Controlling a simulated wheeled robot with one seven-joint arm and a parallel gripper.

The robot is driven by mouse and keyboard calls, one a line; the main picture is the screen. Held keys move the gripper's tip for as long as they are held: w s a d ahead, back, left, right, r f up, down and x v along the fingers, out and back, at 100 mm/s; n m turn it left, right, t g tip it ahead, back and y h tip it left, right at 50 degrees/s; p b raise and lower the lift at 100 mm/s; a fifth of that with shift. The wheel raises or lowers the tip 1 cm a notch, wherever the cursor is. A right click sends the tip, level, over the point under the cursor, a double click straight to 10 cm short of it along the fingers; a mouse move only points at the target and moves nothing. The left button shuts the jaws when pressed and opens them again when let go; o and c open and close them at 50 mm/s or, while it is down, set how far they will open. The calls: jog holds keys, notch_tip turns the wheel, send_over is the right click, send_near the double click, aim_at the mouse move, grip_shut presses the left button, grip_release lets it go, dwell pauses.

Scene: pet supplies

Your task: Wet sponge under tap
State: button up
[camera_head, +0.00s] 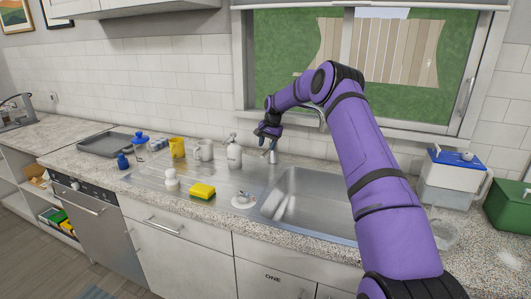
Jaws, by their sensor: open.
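A yellow sponge (202,191) with a dark underside lies near the front edge of the drainboard, left of the sink (300,200). The sink basin looks empty where I can see it. A metal tap (272,154) stands behind the sink, partly hidden by my arm. My gripper (266,134) hangs above the back edge of the sink, close to the tap, well behind and to the right of the sponge. It is open and seems to hold nothing. My purple arm covers the right part of the sink.
A white soap bottle (234,153), a mug (204,149) and a yellow cup (177,147) stand along the wall. A small white object (171,179) is left of the sponge. A small dish (243,200) lies between sponge and basin. A white-and-blue container (452,178) stands at right.

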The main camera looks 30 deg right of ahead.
aim_at(265, 152)
jog(key=shift+w+a+f, duration=0.15)
jog(key=shift+f, duration=0.85)
jog(key=shift+w+a+f, duration=0.1)
jog(key=shift+w+f, duration=0.05)
jog(key=shift+f, duration=0.8)
